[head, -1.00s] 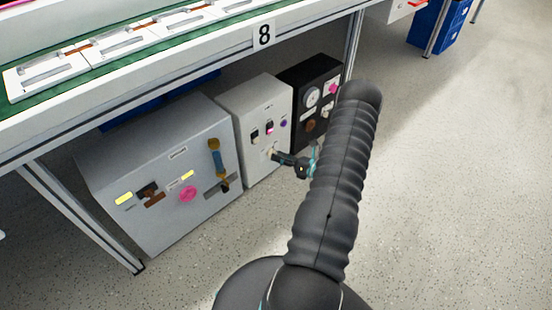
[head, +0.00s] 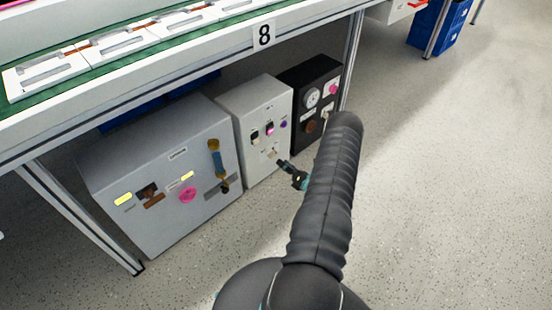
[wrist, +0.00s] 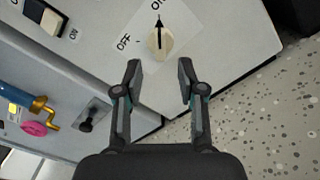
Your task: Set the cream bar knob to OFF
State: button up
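The cream bar knob (wrist: 160,44) is on the light grey panel in the wrist view. Its black arrow points up at the ON label, which is partly cut off by the frame's top edge. The OFF label (wrist: 124,42) is printed to the knob's left. My gripper (wrist: 160,72) is open and empty, with its fingertips just below the knob, one toward each side, and apart from it. In the head view the knob (head: 272,154) is small on the middle box, with my gripper (head: 283,163) just to its lower right.
The middle box (head: 252,105) carries switches above the knob. A larger grey box (head: 125,218) with a brass-and-blue lever and pink knob stands to its left, a black box (head: 293,76) to its right. The bench (head: 180,58) overhangs them. The floor to the right is clear.

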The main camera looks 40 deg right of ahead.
aim_at(274, 156)
jog(key=shift+w+a, duration=0.2)
jog(key=shift+w, duration=2.5)
jog(key=shift+c, duration=0.2)
grip_shut()
